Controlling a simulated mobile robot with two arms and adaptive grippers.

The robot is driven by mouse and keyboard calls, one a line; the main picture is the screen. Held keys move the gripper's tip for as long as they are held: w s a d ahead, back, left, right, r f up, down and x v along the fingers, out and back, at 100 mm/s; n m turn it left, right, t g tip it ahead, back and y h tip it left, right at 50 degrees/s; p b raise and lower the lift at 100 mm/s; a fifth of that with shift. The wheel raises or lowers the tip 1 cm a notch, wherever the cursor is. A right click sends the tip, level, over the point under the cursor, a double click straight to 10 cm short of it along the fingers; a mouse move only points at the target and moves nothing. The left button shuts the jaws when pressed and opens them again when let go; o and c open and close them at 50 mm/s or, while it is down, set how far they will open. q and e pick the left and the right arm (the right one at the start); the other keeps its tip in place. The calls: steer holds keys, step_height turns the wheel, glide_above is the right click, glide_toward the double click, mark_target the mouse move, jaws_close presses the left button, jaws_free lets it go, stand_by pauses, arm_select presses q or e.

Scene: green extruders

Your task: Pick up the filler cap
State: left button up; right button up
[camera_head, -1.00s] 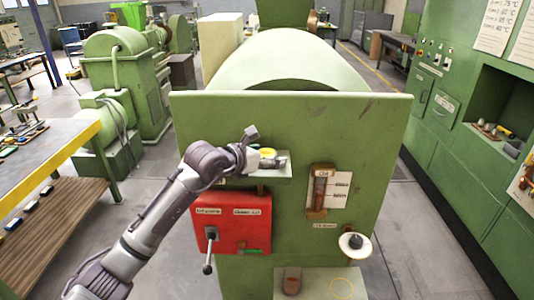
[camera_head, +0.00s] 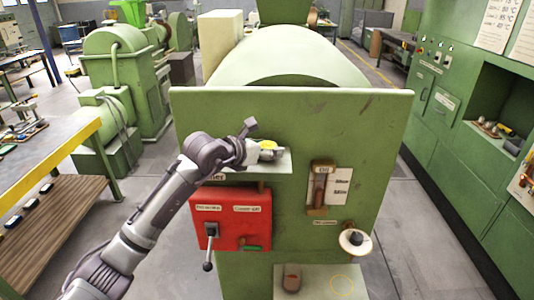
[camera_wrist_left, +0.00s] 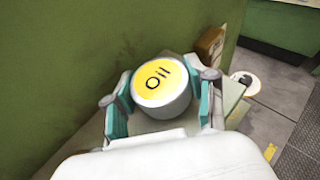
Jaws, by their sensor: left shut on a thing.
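The filler cap appears to be the white round piece with a yellow top marked "Oil" (camera_wrist_left: 163,84). In the head view its yellow top (camera_head: 267,145) shows just above the small pale shelf (camera_head: 272,168) on the green machine's front. My left gripper (camera_head: 269,154) is at the cap, over this shelf. In the wrist view its teal-sided fingers are shut on the cap from both sides. The cap's underside is hidden, and I cannot tell the exact gap to the shelf. My right gripper is not in view.
Below the shelf is a red box (camera_head: 231,222) with a lever (camera_head: 210,246). To the right are a brown gauge (camera_head: 322,188), a round white holder with a dark knob (camera_head: 355,242), and a lower pale shelf (camera_head: 318,284) with a yellow ring mark.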

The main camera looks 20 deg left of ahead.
arm_select(q)
step_height(320, 180, up, 3)
steer(key=shift+f+b, duration=0.1)
steer(key=shift+b, duration=0.7)
steer(key=s+d+r+b, duration=0.4)
steer(key=s+d+r, duration=0.25)
steer(key=d, duration=0.25)
steer(key=s+a+f+m+g+h, duration=0.15)
steer(key=s+f, duration=0.25)
steer(key=f, duration=0.4)
steer(key=s+a+f+m+g+h, duration=0.1)
steer(key=s+f+m+h, duration=0.25)
steer(key=f, duration=0.35)
steer(key=s+a+f+g, duration=0.1)
steer(key=s+a+f, duration=0.1)
steer(key=s+f, duration=0.2)
steer(key=s+a+f+m+g, duration=0.1)
steer(key=s+a+f, duration=0.2)
steer(key=s, duration=0.6)
step_height(320, 180, down, 2)
steer(key=shift+a+f+h, duration=0.1)
steer(key=shift+a+h, duration=0.2)
steer(key=shift+h, duration=0.1)
